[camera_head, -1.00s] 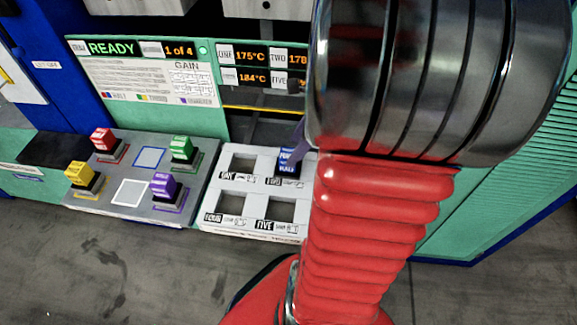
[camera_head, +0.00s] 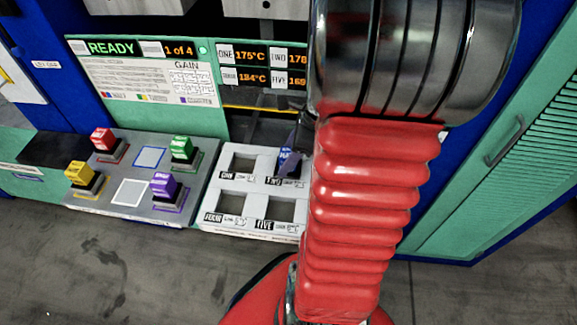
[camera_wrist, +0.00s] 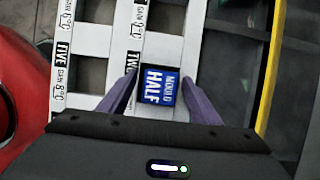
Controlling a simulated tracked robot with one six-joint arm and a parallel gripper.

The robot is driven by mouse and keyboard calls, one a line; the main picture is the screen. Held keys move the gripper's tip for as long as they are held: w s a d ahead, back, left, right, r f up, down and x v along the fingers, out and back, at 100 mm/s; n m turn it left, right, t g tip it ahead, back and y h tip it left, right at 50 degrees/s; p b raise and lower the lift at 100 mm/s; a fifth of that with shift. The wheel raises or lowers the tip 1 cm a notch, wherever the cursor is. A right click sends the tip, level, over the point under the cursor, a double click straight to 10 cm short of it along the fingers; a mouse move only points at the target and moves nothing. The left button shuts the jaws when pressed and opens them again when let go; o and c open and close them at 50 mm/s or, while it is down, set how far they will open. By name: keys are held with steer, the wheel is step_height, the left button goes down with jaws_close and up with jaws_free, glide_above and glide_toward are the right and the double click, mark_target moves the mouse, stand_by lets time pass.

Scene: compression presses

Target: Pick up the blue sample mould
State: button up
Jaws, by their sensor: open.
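The blue sample mould (camera_head: 286,157), labelled HALF MOULD, sits in the TWO slot of the white tray (camera_head: 213,192). It also shows in the wrist view (camera_wrist: 161,85), between my two purple fingers. My gripper (camera_wrist: 160,88) is open, with one finger on each side of the mould; I cannot tell whether either finger touches it. In the head view only a purple finger beside the mould shows; my arm hides the rest of the gripper and the right part of the tray.
A grey tray (camera_head: 118,168) at left holds red, green, yellow and purple moulds around two empty marked squares. Slots ONE, FOUR and FIVE are empty. A yellow rail (camera_wrist: 269,70) runs at right in the wrist view. The press with its READY panel (camera_head: 113,48) stands behind.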

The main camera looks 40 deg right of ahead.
steer(key=shift+c, duration=0.4)
jaws_close()
steer(key=shift+w, duration=0.1)
stand_by(0.4)
